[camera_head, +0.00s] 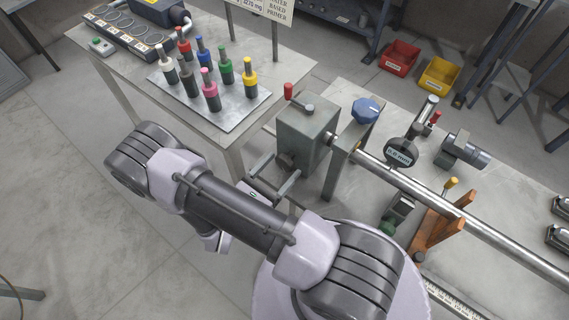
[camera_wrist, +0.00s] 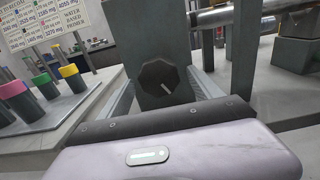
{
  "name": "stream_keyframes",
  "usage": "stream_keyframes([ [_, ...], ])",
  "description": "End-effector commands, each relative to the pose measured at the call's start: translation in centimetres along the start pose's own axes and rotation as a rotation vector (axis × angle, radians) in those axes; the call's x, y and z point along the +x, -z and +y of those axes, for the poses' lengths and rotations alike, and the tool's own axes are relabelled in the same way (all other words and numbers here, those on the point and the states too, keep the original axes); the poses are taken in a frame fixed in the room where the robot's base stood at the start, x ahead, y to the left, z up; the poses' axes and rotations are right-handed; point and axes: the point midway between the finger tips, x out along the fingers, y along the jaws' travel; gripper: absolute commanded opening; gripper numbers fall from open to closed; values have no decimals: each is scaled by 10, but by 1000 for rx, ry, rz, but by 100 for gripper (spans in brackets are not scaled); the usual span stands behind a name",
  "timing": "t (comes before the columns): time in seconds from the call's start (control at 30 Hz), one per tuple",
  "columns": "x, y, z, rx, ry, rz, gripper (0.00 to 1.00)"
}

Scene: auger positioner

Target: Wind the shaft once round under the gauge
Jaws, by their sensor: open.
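The shaft (camera_head: 465,222) is a long bare steel bar running from a grey-green block (camera_head: 308,132) toward the lower right. The gauge (camera_head: 401,154) is a round dial reading 0.6 mm, set over the shaft on a stand. A dark faceted knob (camera_wrist: 163,83) with a white line pointing down and right sits on the block's near face. In the head view the knob (camera_head: 287,160) is small and partly hidden. My gripper (camera_head: 282,168) is open, its fingers on either side of the knob. In the wrist view the gripper (camera_wrist: 162,92) shows no clear contact with it.
A red-tipped lever (camera_head: 289,92) stands on the block, with a blue knob (camera_head: 366,111) beside it. An orange bracket (camera_head: 440,228) supports the shaft. Several coloured bottles (camera_head: 210,88) stand on a metal tray (camera_head: 233,118) at left. Red (camera_head: 400,57) and yellow bins (camera_head: 440,74) lie behind.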

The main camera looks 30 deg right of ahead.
Motion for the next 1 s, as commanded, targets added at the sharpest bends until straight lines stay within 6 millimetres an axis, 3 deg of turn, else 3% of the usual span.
stream_keyframes([
  [0.2,22,0,0,1,1,0,74],
  [0.5,24,-1,0,1,-1,0,73],
  [0.8,24,0,0,1,0,0,14],
  [1.0,24,0,0,14,0,0,13],
])
